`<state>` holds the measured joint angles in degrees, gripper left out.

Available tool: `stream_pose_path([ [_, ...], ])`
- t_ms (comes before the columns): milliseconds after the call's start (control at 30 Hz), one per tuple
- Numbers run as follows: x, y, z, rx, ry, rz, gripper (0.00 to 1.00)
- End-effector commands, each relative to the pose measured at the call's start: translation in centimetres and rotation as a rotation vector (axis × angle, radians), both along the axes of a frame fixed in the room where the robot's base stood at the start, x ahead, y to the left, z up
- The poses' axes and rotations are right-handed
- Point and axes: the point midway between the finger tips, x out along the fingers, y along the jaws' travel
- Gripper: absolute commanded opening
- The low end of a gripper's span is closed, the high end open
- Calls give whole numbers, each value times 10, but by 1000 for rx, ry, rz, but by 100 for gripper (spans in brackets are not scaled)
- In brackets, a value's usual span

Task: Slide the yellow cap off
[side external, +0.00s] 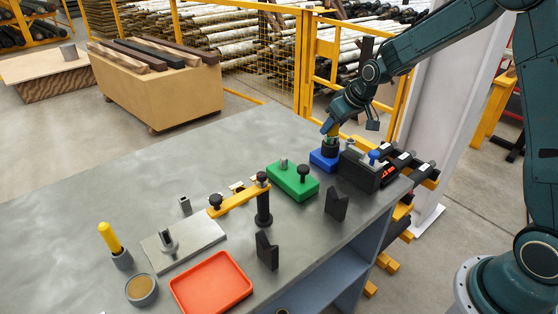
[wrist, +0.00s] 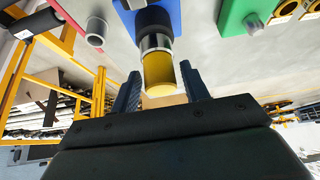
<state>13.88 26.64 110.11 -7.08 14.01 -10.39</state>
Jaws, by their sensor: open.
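The yellow cap (wrist: 158,72) sits on a black cylinder with a silver collar (wrist: 154,30), which stands on a blue base (side external: 323,160). In the side view, the cap (side external: 334,131) is small and partly hidden by my gripper (side external: 335,122), which points down at it from above. In the wrist view, my gripper (wrist: 160,88) is open, with one finger on each side of the cap's end. A gap shows on the left side; I cannot tell whether the right finger touches.
A green base (side external: 292,181) with knobs stands left of the blue base. A dark box (side external: 358,170) is close on its right. A yellow bar fixture (side external: 240,199), grey plate (side external: 183,244), red tray (side external: 211,284) and yellow-handled tool (side external: 109,237) lie further left. The back left tabletop is clear.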

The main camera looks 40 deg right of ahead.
Motion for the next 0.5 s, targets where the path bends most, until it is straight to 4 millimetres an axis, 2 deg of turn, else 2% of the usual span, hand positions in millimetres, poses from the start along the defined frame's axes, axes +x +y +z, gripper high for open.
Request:
stream_pose_path([
  [167, 0, 0, 0, 0, 0, 0, 44],
  [333, 0, 0, 0, 0, 0, 0, 10],
  [500, 0, 0, 0, 0, 0, 0, 8],
])
